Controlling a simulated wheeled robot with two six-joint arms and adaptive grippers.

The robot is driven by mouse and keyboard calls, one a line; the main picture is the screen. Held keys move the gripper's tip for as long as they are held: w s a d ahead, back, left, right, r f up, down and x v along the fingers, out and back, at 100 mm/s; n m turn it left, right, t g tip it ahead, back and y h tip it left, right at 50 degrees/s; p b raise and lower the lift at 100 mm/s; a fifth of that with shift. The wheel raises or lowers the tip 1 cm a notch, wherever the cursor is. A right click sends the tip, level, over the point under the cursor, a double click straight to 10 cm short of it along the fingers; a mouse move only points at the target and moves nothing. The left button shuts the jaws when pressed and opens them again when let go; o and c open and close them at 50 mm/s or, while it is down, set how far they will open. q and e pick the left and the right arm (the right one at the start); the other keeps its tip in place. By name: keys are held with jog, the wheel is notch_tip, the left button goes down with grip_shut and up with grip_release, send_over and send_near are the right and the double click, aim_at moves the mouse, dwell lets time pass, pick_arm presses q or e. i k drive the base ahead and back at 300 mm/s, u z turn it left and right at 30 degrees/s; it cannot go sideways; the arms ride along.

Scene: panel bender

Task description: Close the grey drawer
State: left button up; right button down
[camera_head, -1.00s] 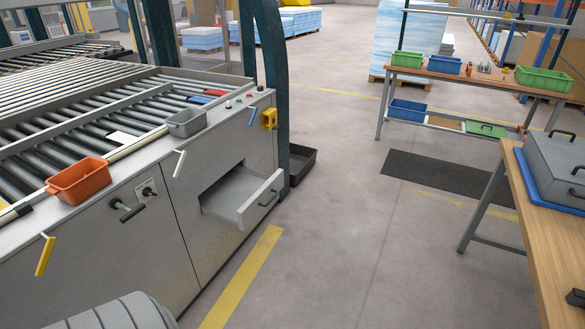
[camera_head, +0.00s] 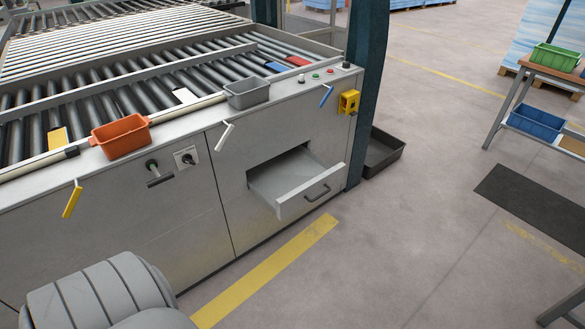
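The grey drawer (camera_head: 312,192) stands pulled out of the front of the grey roller-table machine (camera_head: 180,228), right of the picture's middle. Its inside is visible and looks empty. A grey ribbed part of my own body shows at the lower left, well apart from the drawer. Neither of my grippers is in view.
An orange bin (camera_head: 121,136) and a grey bin (camera_head: 247,93) sit on the machine's edge. Levers stick out from its front. A black tray (camera_head: 382,153) lies on the floor beside a dark post. Floor in front of the drawer is clear, with a yellow stripe (camera_head: 265,272).

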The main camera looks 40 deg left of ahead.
aim_at(294, 179)
jog(key=u, duration=0.95)
jog(key=i, duration=0.8)
jog(key=u, duration=0.85)
